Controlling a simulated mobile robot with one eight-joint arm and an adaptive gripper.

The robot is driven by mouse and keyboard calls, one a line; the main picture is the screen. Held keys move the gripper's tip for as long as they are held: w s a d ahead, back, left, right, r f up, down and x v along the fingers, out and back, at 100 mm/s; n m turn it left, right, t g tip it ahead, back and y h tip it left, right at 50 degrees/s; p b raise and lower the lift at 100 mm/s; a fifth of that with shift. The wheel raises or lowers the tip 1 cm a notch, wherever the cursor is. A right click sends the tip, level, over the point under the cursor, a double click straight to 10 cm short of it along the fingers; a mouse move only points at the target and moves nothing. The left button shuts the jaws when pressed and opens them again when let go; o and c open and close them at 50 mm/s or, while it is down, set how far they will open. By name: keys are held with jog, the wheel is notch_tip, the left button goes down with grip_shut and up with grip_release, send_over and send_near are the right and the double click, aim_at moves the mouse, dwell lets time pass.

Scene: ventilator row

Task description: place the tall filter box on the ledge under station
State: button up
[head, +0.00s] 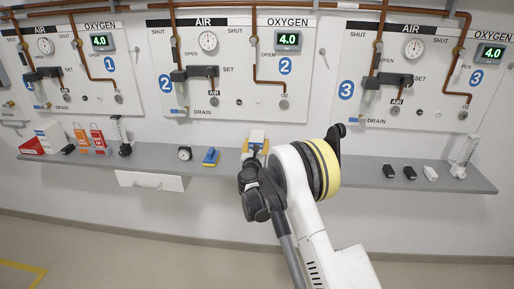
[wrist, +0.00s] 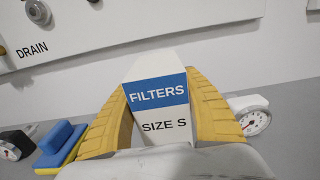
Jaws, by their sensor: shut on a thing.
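The filter box (wrist: 158,95) is white with a blue band marked FILTERS and the words SIZE S below. My gripper (wrist: 165,110) is shut on it, with a yellow finger against each side. The box looks upright, and its lower part is hidden by the gripper. In the head view the box (head: 257,136) shows above my wrist, over the grey ledge (head: 360,169) below station 2. I cannot tell whether its base touches the ledge. The ledge also shows in the wrist view (wrist: 285,95).
Left of the box are a blue-and-yellow block (head: 211,157) and a round gauge (head: 184,153). Another gauge (wrist: 254,121) stands to its right in the wrist view. Black blocks (head: 389,171) sit farther right. A white drawer (head: 150,181) hangs beneath the ledge.

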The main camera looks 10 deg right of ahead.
jog(key=shift+r, duration=0.15)
jog(key=o, duration=1.2)
jog(key=shift+o, duration=0.2)
